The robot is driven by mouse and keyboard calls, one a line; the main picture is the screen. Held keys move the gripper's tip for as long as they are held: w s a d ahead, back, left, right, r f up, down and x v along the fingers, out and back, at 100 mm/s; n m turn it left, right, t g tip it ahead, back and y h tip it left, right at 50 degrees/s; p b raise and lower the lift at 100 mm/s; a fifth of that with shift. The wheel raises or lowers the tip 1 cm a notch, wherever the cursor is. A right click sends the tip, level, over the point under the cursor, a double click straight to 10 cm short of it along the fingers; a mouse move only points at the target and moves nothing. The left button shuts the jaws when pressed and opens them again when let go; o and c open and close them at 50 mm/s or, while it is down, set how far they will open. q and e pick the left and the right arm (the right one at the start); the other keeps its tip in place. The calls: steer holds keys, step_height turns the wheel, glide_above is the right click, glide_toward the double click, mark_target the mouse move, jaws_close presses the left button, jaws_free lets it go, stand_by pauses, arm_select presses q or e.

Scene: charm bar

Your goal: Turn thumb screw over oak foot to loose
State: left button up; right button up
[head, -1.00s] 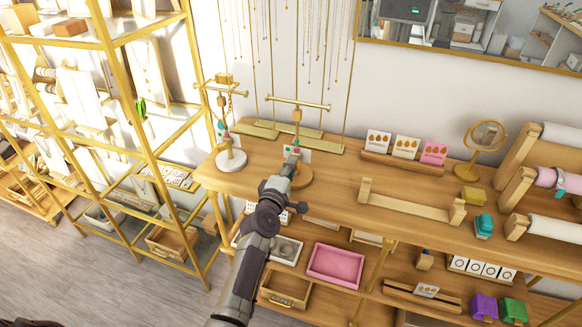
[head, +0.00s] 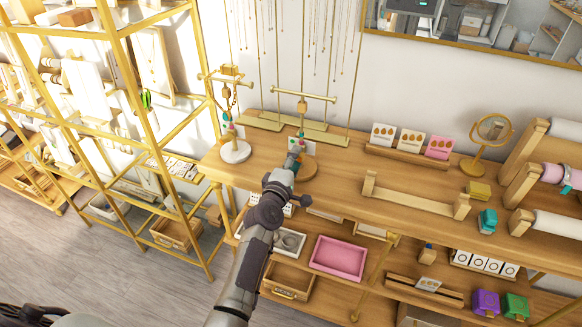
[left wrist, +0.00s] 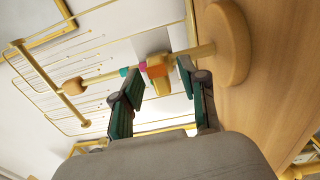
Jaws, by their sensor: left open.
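The jewelry stand with the round oak foot (head: 306,172) stands on the bench, with a T-bar (head: 304,96) at its top. In the left wrist view the oak foot (left wrist: 229,42) is at the right and the post runs sideways to the left. A golden-orange thumb screw (left wrist: 159,72) sits on the post near the foot, beside small pink and teal parts. My left gripper (left wrist: 155,88) is open, its dark green-padded fingers on either side of the thumb screw, apart from it. In the head view my left gripper (head: 295,154) hides part of the post.
Earring cards (head: 411,141), a round mirror (head: 489,142) and a low wooden rack (head: 415,198) are to the right. A brass shelf (head: 150,130) rises at the left.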

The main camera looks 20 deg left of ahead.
arm_select(q)
steer(key=s, duration=1.1)
steer(key=shift+s+a, duration=0.2)
steer(key=shift+s, duration=0.2)
steer(key=shift+f, duration=0.1)
steer(key=s+d+f+m+g+b, duration=0.1)
steer(key=s+f+m+g, duration=0.3)
steer(key=f, duration=0.8)
steer(key=s+d+f+m+g+h+b, duration=0.1)
steer(key=s+d+f+m+g, duration=0.3)
steer(key=f, duration=0.9)
steer(key=s+a+f+m+g+b, duration=0.15)
steer(key=s+f, duration=0.45)
steer(key=f, duration=0.6)
steer(key=s+a+f+m+g, duration=0.2)
steer(key=s+f, duration=0.4)
steer(key=s, duration=0.5)
steer(key=s+a+f+m+g+y, duration=0.1)
steer(key=s+f+m, duration=0.4)
steer(key=s, duration=0.6)
steer(key=s+a+f+m+g+b, duration=0.1)
steer(key=s+a+f+m+g, duration=0.2)
steer(key=s+f, duration=0.6)
steer(key=s+m+g, duration=0.1)
steer(key=s, duration=0.2)
steer(key=shift+a+y, duration=0.3)
steer(key=shift+a, duration=0.1)
